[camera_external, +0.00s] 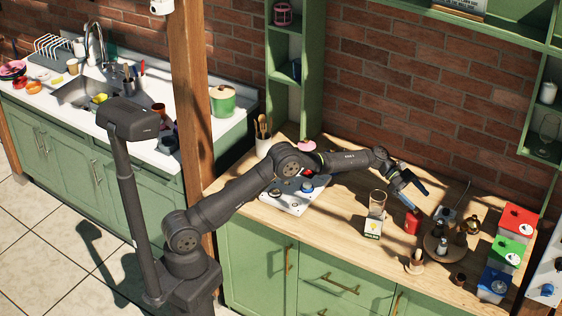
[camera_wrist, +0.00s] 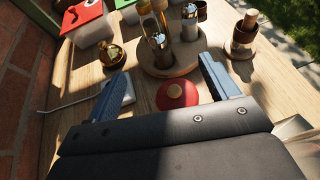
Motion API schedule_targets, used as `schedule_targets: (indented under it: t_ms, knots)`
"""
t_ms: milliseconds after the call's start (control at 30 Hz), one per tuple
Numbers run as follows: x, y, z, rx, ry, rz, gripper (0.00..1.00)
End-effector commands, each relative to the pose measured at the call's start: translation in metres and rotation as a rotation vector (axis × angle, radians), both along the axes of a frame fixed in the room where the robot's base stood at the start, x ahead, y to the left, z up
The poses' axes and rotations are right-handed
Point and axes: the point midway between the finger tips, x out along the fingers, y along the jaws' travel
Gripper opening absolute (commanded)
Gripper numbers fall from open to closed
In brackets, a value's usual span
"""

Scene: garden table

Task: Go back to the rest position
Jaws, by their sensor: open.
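My gripper (camera_external: 413,187) is at the end of my outstretched arm, above the back part of the wooden counter (camera_external: 345,240). In the wrist view its two blue fingers (camera_wrist: 163,66) are spread apart with nothing held between them. A red bottle or container (camera_external: 412,221) stands on the counter below the gripper. In the wrist view its round red top (camera_wrist: 177,95) shows between and below the fingers, apart from them. No marker of the rest position shows.
A round tray (camera_external: 430,246) with bottles, a brass pot (camera_external: 470,226) and red, green and blue-lidded boxes (camera_external: 508,250) stand right. The brick wall (camera_external: 430,95) is behind. A wooden post (camera_external: 190,90) stands left.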

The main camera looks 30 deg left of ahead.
Motion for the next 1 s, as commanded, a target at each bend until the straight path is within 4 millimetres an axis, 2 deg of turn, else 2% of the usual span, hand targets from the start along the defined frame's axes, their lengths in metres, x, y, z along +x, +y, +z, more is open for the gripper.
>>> schedule_targets:
  t_ms: [467, 1000]
  knots:
    - [0.013, 0.038, 0.014, 0.0, 0.001, 0.238, 0.8]
    - [0.014, 0.1, 0.006, 0.0, 0.004, 0.506, 0.8]
